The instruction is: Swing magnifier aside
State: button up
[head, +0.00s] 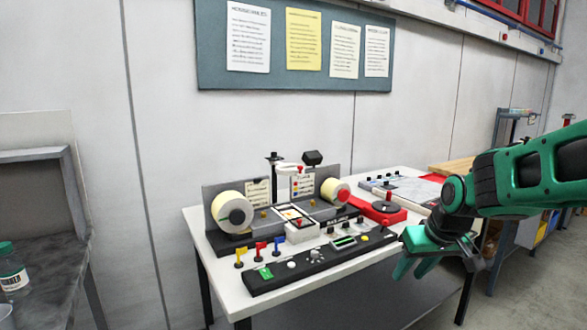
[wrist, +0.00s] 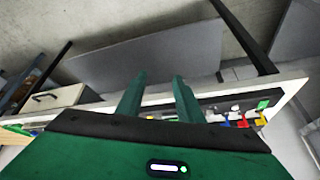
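The label rewinder stands on a white table in the head view, with a white roll (head: 233,211) at its left and another roll (head: 334,191) at its right. What looks like the magnifier (head: 288,169) is a small white rounded arm on a dark post, above the middle of the machine between the rolls. Its lens is too small to make out. My green gripper (head: 412,268) is at the table's front right, well right of the magnifier and apart from it. In the wrist view my gripper (wrist: 157,85) has its two fingers apart with nothing between them.
A black control panel (head: 318,262) with knobs and several coloured flags lines the table's front edge. A red base with a black disc (head: 383,207) stands right of the machine. A dark bench with a bottle (head: 13,270) is at far left. The floor in front looks clear.

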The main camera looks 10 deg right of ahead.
jog(key=w+a+r+n+t+y, duration=0.2)
jog(key=w+a+r+t, duration=0.1)
jog(key=w, duration=0.7)
jog(key=w+a+r+n+t+y, duration=0.15)
jog(key=w+a, duration=0.25)
jog(key=w, duration=0.6)
jog(key=n+t+y, duration=0.3)
jog(key=t+y, duration=0.1)
jog(key=t, duration=0.3)
send_near(293, 169)
jog(key=shift+g, duration=0.25)
jog(key=x, duration=0.3)
jog(key=r+x, duration=0.1)
jog(key=x, duration=0.2)
jog(key=r+x, duration=0.1)
jog(key=x, duration=0.3)
jog(key=shift+w, duration=0.15)
grip_shut()
jog(key=shift+d, duration=0.15)
